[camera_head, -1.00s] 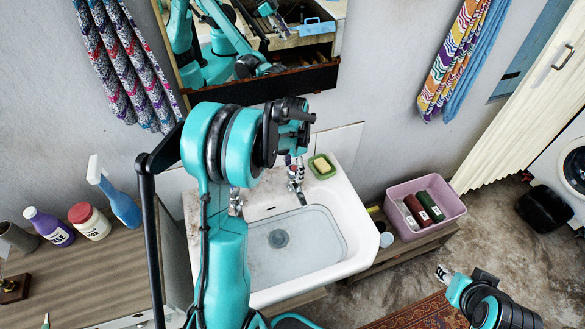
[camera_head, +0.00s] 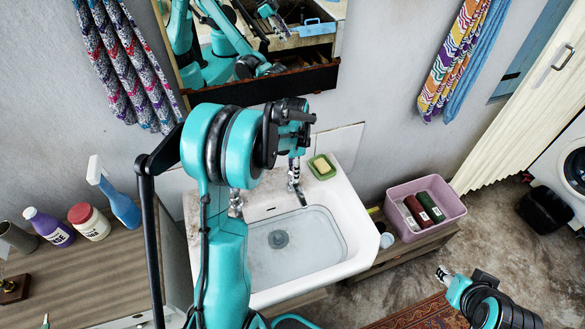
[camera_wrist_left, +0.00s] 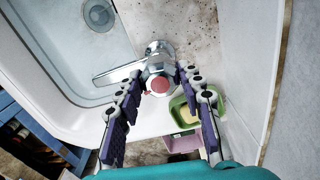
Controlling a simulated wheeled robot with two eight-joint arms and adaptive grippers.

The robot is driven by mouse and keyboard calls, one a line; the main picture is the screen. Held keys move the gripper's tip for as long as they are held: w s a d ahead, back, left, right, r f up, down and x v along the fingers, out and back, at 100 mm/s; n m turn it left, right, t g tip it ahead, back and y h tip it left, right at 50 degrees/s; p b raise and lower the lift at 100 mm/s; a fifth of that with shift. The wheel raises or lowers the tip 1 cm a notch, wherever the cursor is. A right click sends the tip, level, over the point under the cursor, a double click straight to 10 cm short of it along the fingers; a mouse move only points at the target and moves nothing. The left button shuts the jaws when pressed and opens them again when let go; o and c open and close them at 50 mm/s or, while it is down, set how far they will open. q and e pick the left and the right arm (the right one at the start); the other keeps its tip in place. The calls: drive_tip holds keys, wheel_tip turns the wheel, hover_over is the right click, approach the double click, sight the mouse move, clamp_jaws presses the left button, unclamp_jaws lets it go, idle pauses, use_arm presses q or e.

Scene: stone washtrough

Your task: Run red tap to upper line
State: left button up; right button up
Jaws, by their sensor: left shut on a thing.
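The red-capped tap (camera_wrist_left: 160,84) stands on the sink's back ledge, its chrome spout pointing over the basin. In the head view my left gripper (camera_head: 293,172) comes down on this tap from above and hides most of it. In the left wrist view the purple-padded fingers (camera_wrist_left: 155,90) are on either side of the red cap, shut on the tap. The white sink (camera_head: 345,215) has clear, still-looking water over a round drain (camera_head: 278,239). I cannot make out a level line or a stream. My right gripper (camera_head: 442,273) is far from the sink at lower right; its opening is unclear.
A second tap (camera_head: 235,203) stands at the sink's left, partly behind my arm. A green soap dish (camera_head: 322,166) sits right of the red tap. A pink crate (camera_head: 450,213) of bottles is on the right. Bottles stand on the left counter (camera_head: 95,270).

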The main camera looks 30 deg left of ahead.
use_arm(q)
drive_tip(key=shift+m, duration=1.6)
drive_tip(key=o, duration=1.2)
drive_tip(key=shift+a, duration=0.1)
drive_tip(key=shift+c, duration=0.2)
wheel_tip(320, 180, up, 12)
